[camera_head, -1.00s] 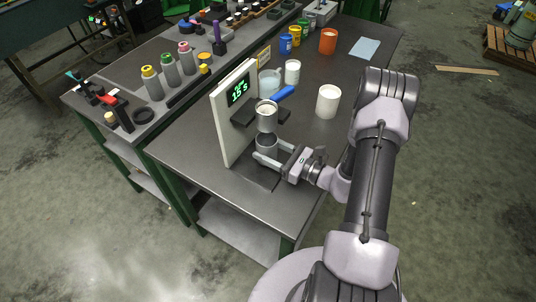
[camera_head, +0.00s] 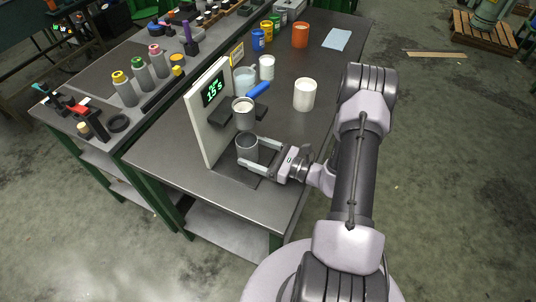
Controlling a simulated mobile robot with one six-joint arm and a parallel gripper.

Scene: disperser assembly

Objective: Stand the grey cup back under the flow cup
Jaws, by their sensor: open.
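The grey cup (camera_head: 247,148) stands upright on the dark base plate (camera_head: 232,174) of the white stand (camera_head: 207,124) with the lit display. The flow cup (camera_head: 243,113) sits in the stand's dark bracket above it, filled with something pale. The grey cup looks to be below the flow cup and slightly toward the front; exact alignment cannot be told. My gripper (camera_head: 254,156) comes in from the right, at the cup's right side. Its two fingers are spread, one behind and one in front, with their tips beside the cup.
A white cup (camera_head: 304,95) stands to the right on the table (camera_head: 171,156). A blue-handled tool (camera_head: 257,90), a clear beaker (camera_head: 244,79) and a small white cup (camera_head: 267,67) are behind. An orange cup (camera_head: 300,36) is farther back. The table's front right is clear.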

